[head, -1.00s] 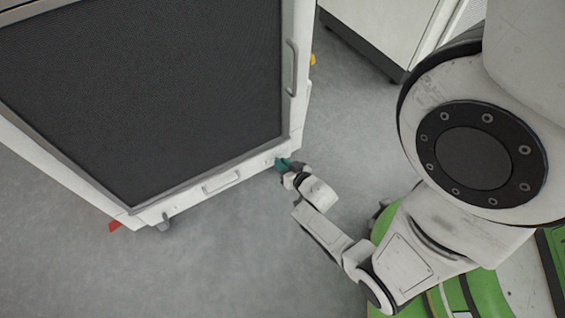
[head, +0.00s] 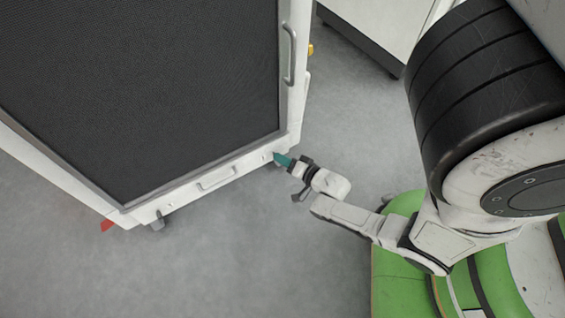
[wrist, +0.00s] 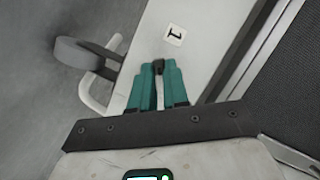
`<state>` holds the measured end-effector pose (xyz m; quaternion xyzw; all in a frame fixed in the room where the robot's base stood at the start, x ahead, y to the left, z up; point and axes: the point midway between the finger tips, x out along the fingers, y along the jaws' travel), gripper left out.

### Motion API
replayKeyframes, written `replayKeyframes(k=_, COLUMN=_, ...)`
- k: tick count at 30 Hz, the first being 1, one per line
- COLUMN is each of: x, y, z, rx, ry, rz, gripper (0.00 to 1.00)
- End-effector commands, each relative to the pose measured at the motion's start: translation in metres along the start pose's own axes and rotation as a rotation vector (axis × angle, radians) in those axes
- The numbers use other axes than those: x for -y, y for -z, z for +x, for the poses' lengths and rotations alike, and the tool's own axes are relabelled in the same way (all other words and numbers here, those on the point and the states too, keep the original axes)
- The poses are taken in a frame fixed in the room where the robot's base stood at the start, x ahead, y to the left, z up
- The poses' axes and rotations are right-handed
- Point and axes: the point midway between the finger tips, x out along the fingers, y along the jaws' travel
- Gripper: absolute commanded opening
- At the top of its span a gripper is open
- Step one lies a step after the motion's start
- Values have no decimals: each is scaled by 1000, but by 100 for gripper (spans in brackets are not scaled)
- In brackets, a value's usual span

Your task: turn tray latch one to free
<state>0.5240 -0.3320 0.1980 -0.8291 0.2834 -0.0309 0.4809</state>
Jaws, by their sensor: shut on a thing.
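Tray latch one is a small dark tab (wrist: 158,66) on the pale tray front (wrist: 190,60), next to a label with the number 1 (wrist: 174,35) in the wrist view. My gripper (wrist: 157,70) has teal fingers closed around the tab, which shows only at the fingertips. In the head view my gripper (head: 279,158) reaches the lower right corner of the white cabinet (head: 297,110). There the latch is hidden by the fingers. The tray front also carries a pale bar handle (head: 216,179).
A caster (head: 158,222) and a red piece (head: 107,225) sit low at left. Another white unit (head: 375,25) stands behind. The grey floor in front is clear.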

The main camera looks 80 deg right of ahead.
Motion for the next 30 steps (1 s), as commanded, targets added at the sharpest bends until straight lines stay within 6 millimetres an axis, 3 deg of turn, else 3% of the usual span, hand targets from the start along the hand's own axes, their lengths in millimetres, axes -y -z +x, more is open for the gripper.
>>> replayKeyframes(k=15, x=-6, y=-2, z=1, rx=3, ry=168, rz=409, gripper=0)
replayKeyframes(k=30, x=-9, y=-3, z=1, rx=0, ry=237, rz=578, gripper=0)
